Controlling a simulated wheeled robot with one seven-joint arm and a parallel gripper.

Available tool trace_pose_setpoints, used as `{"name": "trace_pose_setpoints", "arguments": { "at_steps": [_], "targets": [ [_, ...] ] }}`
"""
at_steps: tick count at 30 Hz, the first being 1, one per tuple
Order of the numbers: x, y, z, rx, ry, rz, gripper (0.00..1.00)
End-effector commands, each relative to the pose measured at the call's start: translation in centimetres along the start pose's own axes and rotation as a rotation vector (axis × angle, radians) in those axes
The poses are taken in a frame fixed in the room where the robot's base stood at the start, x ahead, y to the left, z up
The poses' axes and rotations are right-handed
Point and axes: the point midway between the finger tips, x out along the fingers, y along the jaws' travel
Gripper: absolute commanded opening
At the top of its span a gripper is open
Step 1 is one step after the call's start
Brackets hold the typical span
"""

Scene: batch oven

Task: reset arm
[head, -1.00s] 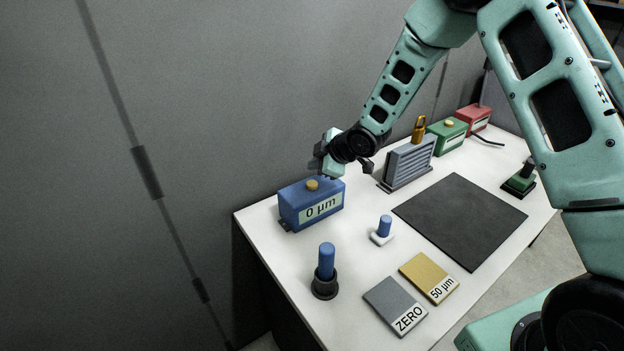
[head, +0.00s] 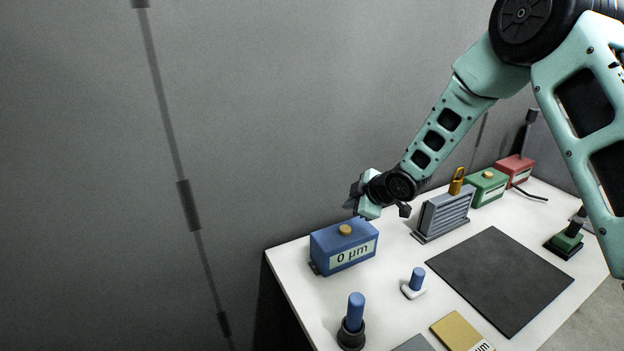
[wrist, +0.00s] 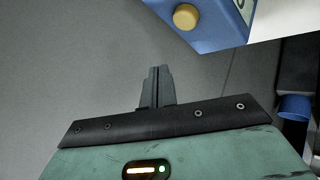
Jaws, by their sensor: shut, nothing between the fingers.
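The blue box (head: 342,251), with a yellow button and a "0 µm" display, stands on the white table (head: 292,270). Part of the blue box (wrist: 215,18) and its yellow button also show at the top of the wrist view, apart from the fingers.
A grey slotted block (head: 445,214) with a gold loop stands behind a dark mat (head: 500,280). Green (head: 487,188) and red (head: 515,170) boxes are farther back. Blue-handled pieces (head: 355,312) stand at the front. The grey wall (head: 90,180) is close behind the table.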

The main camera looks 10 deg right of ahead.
Motion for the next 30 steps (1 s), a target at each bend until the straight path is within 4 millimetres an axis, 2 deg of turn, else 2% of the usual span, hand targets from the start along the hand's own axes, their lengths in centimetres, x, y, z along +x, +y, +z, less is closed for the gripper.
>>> {"name": "trace_pose_setpoints", "arguments": {
  "at_steps": [2,4,8,12,14,15,21,24,27,30],
  "targets": [
    [-0.1,-0.3,-0.3,0.005,-0.003,-0.004,0.0],
    [-0.8,-1.3,-1.4,0.035,-0.023,-0.022,0.0],
    [-3.3,-5.2,-4.1,0.135,-0.1,-0.085,0.0],
    [-8.0,-11.7,-6.7,0.272,-0.221,-0.176,0.0],
    [-10.3,-14.8,-7.2,0.33,-0.279,-0.215,0.0],
    [-11.9,-17.0,-7.4,0.366,-0.32,-0.241,0.0],
    [-19.9,-27.0,-6.5,0.518,-0.522,-0.343,0.0],
    [-22.9,-30.4,-5.5,0.567,-0.602,-0.373,0.0],
    [-24.8,-32.4,-4.7,0.597,-0.653,-0.39,0.0],
    [-25.6,-33.2,-4.4,0.611,-0.678,-0.398,0.0]
  ]
}}
